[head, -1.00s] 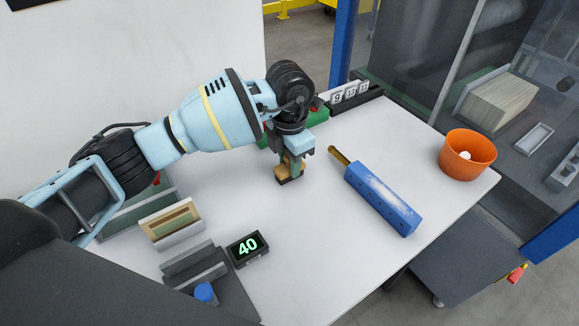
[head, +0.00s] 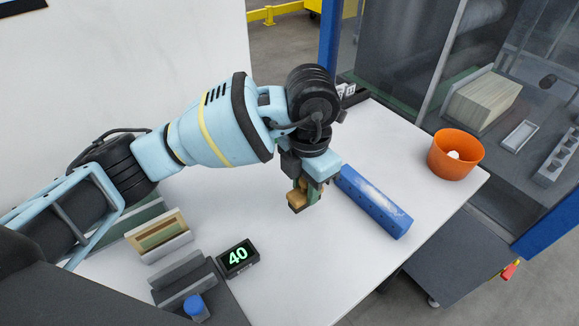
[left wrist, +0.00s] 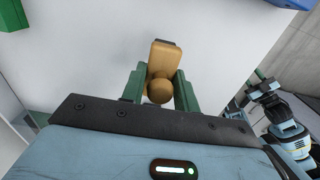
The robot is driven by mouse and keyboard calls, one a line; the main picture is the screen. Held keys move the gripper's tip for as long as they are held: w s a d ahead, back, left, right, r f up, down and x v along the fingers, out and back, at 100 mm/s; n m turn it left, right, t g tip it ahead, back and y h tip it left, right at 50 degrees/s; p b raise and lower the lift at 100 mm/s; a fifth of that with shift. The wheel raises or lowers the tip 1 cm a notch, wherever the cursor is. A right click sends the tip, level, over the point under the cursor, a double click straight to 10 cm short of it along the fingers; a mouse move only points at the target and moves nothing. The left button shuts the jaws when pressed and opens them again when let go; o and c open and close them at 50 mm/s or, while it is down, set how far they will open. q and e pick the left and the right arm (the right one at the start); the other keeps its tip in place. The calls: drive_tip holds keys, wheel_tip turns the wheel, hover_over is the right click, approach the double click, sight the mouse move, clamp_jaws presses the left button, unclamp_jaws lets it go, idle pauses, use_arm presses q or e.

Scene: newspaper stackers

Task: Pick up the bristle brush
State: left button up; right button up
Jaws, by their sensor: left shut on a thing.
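The bristle brush (head: 297,199) is a small tan wooden block with a dark underside, and it shows below my left gripper (head: 304,189) in the head view. The gripper's green fingers are shut on it. In the left wrist view the brush (left wrist: 163,58) shows a round knob between the two green fingers (left wrist: 160,88), with its tan body reaching beyond them over the white table. It appears to be held above the tabletop, but the gap is hard to judge. Part of my right arm shows at the right of the left wrist view; its fingers are too small to read.
A long blue block (head: 375,203) lies just right of the gripper. An orange bowl (head: 455,160) with a white thing inside stands at the table's right corner. A display reading 40 (head: 238,257), a holder of tan sheets (head: 158,236) and a blue-capped item (head: 195,306) are front left.

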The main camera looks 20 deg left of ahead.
use_arm(q)
drive_tip(key=shift+s+d+r, duration=0.15)
drive_tip(key=shift+s+d, duration=0.8)
drive_tip(key=shift+d, duration=0.1)
drive_tip(key=shift+s+d+r, duration=0.15)
drive_tip(key=shift+s+d, duration=0.8)
drive_tip(key=shift+d, duration=0.05)
use_arm(e)
drive_tip(key=shift+s+f, duration=0.3)
drive_tip(key=shift+s, duration=0.25)
